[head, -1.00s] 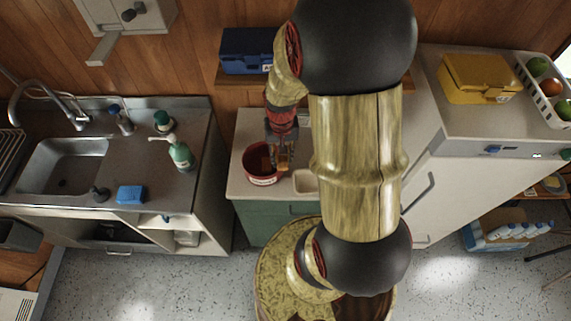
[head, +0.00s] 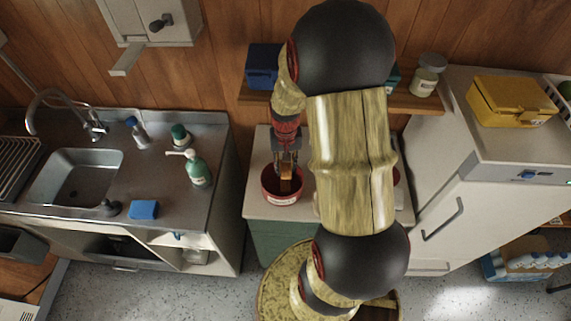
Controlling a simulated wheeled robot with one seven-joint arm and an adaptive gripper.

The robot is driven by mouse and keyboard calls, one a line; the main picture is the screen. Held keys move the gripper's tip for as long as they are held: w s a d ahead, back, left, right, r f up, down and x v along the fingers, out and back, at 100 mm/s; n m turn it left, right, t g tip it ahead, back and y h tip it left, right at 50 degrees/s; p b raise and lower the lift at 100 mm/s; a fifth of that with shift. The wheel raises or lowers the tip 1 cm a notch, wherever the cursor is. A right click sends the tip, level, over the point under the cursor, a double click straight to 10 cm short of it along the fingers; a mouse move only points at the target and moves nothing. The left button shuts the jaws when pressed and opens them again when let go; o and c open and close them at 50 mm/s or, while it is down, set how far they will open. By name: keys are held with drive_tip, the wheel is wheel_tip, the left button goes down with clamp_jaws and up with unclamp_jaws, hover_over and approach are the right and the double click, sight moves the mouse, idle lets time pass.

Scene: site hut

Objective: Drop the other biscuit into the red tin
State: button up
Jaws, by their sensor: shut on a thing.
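The red tin (head: 269,193) stands on the white counter left of my arm, open at the top, with a pale label on its front. My gripper (head: 287,174) points down over the tin's mouth, its fingertips at about rim level. It is shut on a brown biscuit (head: 286,186), which appears over or within the opening. I cannot tell how deep it sits. The inside of the tin is dark and mostly hidden by the gripper and biscuit.
A wall shelf (head: 256,97) with a blue box (head: 262,66) and a jar (head: 428,75) is behind my arm. A sink counter (head: 150,175) with a green bottle (head: 197,168) is left. A fridge (head: 440,190) with a yellow box (head: 510,100) is right. My arm hides the counter's middle.

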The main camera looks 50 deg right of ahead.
sight(286, 169)
drive_tip(key=shift+f+b, duration=0.3)
drive_tip(key=shift+f, duration=0.4)
drive_tip(key=o, duration=0.9)
drive_tip(key=shift+r, duration=0.1)
wheel_tip(286, 169, up, 12)
drive_tip(key=shift+f, duration=0.1)
